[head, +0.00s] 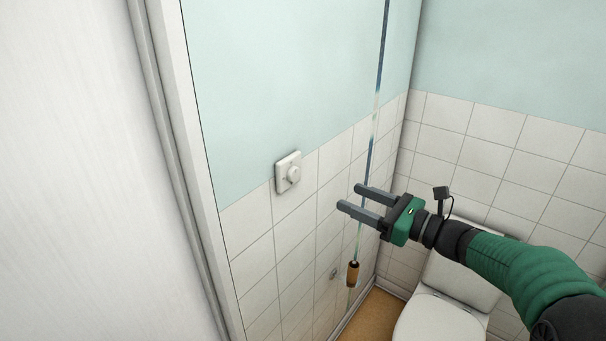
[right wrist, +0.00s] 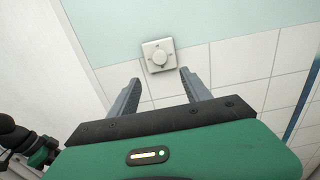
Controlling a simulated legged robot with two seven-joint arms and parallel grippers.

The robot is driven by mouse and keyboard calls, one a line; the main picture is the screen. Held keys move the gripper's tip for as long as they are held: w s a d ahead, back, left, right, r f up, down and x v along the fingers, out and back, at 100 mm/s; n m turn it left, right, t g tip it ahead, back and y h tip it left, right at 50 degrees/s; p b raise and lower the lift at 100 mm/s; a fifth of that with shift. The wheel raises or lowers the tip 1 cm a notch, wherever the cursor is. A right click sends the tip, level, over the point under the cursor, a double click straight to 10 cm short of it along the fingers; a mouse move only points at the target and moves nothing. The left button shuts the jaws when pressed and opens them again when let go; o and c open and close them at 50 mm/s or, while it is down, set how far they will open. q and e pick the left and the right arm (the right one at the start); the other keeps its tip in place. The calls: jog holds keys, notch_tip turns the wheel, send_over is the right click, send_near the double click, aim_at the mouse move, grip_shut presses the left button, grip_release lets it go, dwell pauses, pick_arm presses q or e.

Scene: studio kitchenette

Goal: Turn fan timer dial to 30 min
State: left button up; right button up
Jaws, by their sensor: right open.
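The fan timer dial (head: 293,174) is a round white knob on a square white wall plate (head: 281,181), at the top edge of the tiles. In the right wrist view the dial (right wrist: 159,57) shows ahead of and between the fingers. No markings on it can be read. My right gripper (head: 348,196) is open and empty, to the right of the dial and apart from it. It also shows in the right wrist view (right wrist: 158,84), with both fingers pointing towards the wall plate. My left gripper is not in the head view.
A white toilet (head: 440,312) stands below my right arm. A door frame (head: 170,120) and a white panel (head: 70,170) are at the left. The space before the dial is clear.

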aim_at(296, 174)
jog(key=p+x, duration=0.5)
jog(key=x, duration=0.9)
jog(key=shift+a+r+p, duration=0.1)
jog(key=shift+a+p, duration=0.1)
jog(key=shift+p, duration=0.1)
jog(key=shift+w+a, duration=0.3)
jog(key=shift+w, duration=0.05)
grip_shut()
